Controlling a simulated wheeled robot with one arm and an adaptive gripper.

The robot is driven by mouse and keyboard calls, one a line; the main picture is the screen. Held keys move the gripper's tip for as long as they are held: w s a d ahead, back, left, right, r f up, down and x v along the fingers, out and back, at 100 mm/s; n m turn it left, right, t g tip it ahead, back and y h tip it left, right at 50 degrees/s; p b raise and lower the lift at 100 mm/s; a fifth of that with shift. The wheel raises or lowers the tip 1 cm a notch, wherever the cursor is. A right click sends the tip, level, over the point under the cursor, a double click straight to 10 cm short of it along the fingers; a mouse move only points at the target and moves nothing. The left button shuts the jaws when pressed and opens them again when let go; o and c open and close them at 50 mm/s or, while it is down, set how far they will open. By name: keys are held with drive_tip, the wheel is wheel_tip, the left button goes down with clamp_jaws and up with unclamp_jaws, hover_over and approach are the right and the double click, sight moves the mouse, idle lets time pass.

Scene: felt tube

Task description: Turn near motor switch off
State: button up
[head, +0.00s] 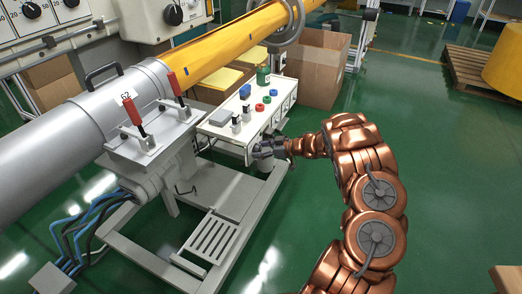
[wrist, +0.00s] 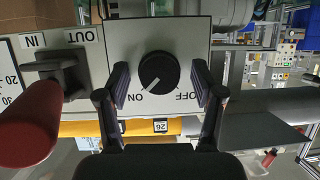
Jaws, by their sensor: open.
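A round black switch knob (wrist: 158,72) sits on a light grey panel (wrist: 185,32) in the wrist view. The words ON and OFF appear upside down beside it, and its white mark points towards ON. My gripper (wrist: 162,84) is open, with one finger to each side of the knob in the picture. No contact with the knob shows, and the remaining distance is hard to tell. In the head view my gripper (head: 262,150) is by the front of the white control box (head: 231,141). I cannot make out the knob there.
A red-ended handle (wrist: 27,122) is close at left in the wrist view, beside IN and OUT labels. In the head view, two red levers (head: 132,110) stand on the metal stand left of my gripper.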

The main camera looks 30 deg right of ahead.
drive_tip(key=shift+c, duration=0.2)
drive_tip(key=c, duration=1.1)
drive_tip(key=shift+f, duration=0.1)
drive_tip(key=shift+b, duration=0.45)
drive_tip(key=n+t+h+b, duration=0.1)
drive_tip(key=n+b, duration=0.3)
drive_tip(key=b, duration=0.4)
drive_tip(key=n+t+h+b, duration=0.2)
drive_tip(key=n+t+b, duration=0.1)
drive_tip(key=b, duration=0.6)
drive_tip(key=n+t+h+b, duration=0.1)
drive_tip(key=n+t+b, duration=0.1)
drive_tip(key=n+b, duration=0.4)
drive_tip(key=shift+s+a+f+h+b, duration=0.15)
drive_tip(key=shift+a+f+h+b, duration=0.15)
drive_tip(key=shift+b, duration=1.2)
drive_tip(key=shift+r, duration=0.1)
